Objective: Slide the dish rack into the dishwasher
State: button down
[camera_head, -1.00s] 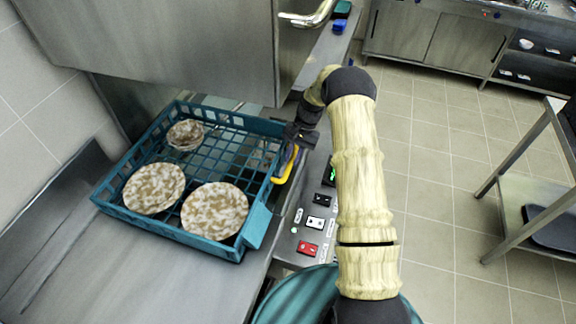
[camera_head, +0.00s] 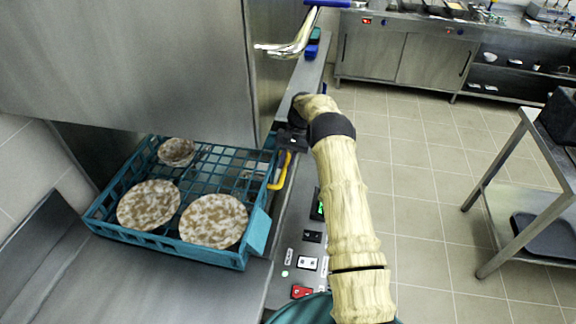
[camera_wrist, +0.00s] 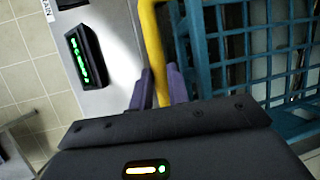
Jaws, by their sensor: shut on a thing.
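The teal dish rack (camera_head: 243,257) sits on the steel counter, with its far part under the raised hood of the dishwasher (camera_head: 130,60). It holds two larger speckled brown-and-white dishes (camera_head: 148,204) (camera_head: 213,220) and a smaller bowl (camera_head: 177,152). A yellow handle (camera_head: 281,172) is at the rack's right side. My gripper (camera_wrist: 158,88) is shut on the yellow handle in the wrist view, with a purple finger on either side. The rack's lattice wall (camera_wrist: 208,60) is close beside it. In the head view my gripper (camera_head: 288,153) is at the rack's right edge, partly hidden by the wrist.
A control panel (camera_head: 308,255) with switches and a green display runs along the counter front, right of the rack. A curved metal handle (camera_head: 290,46) juts from the hood. A steel trolley (camera_head: 520,190) stands at right. The tiled floor (camera_head: 420,200) between is open.

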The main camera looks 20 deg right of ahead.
jog(key=shift+f, duration=0.1)
jog(key=c, duration=1.3)
grip_release()
jog(key=shift+c, duration=0.2)
jog(key=p+v, duration=0.7)
jog(key=v, duration=0.5)
jog(key=shift+w+a, duration=0.1)
jog(key=shift+c, duration=1.4)
